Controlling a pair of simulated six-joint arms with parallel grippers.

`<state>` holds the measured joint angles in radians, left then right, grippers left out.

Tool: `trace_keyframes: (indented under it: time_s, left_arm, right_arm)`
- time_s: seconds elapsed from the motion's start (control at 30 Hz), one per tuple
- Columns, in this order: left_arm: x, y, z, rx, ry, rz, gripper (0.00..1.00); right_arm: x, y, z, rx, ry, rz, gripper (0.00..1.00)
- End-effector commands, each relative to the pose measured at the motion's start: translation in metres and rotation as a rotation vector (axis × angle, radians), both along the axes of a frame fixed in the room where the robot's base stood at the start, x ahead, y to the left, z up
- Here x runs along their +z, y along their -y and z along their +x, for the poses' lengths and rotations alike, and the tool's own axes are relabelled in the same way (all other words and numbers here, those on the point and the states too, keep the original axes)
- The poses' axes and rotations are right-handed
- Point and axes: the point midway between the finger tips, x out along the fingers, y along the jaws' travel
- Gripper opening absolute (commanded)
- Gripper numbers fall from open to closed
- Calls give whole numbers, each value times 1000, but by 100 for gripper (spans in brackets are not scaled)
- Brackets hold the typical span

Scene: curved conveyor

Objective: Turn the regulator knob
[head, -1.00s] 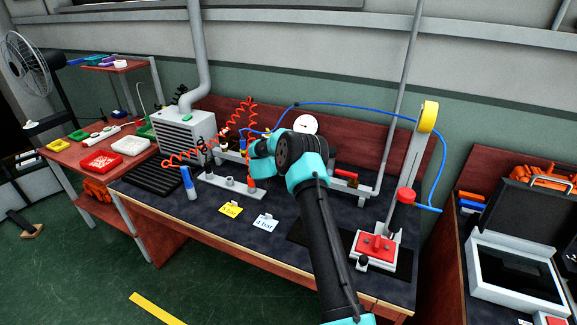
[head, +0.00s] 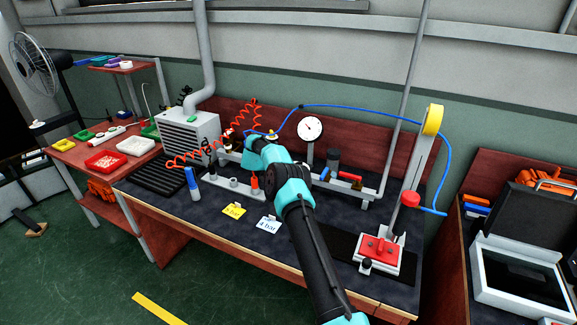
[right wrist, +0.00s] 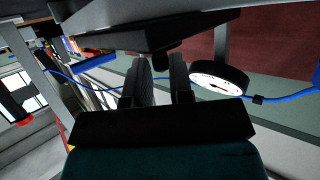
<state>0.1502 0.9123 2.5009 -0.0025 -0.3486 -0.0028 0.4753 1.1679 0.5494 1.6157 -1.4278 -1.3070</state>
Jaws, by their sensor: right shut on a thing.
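My right gripper (right wrist: 160,78) is shut on a dark knob (right wrist: 163,57), which I take for the regulator knob; little of it shows between the fingers in the right wrist view. In the head view my right arm reaches over the bench and its wrist hides the fingers and the knob. A round white pressure gauge (head: 310,128) stands just right of and behind the wrist; it also shows beside the fingers in the right wrist view (right wrist: 215,83). A white card (head: 269,223) reading "4 bar" and a yellow card (head: 233,210) stand at the front. My left gripper is not in view.
A blue hose (head: 380,114) arcs behind the gauge. A coiled red hose (head: 214,148) hangs left of my wrist. A red-topped fixture (head: 379,250) stands right of my arm. A grey unit (head: 187,134) stands at the bench's back left.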

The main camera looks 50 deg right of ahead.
Motion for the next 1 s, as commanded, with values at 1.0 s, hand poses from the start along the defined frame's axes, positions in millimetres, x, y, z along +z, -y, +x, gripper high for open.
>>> trace_keyframes:
  time_s: [1.0]
  left_arm:
    - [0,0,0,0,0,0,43]
  right_arm:
    - [-1,7,-1,-130,-4,-4,0]
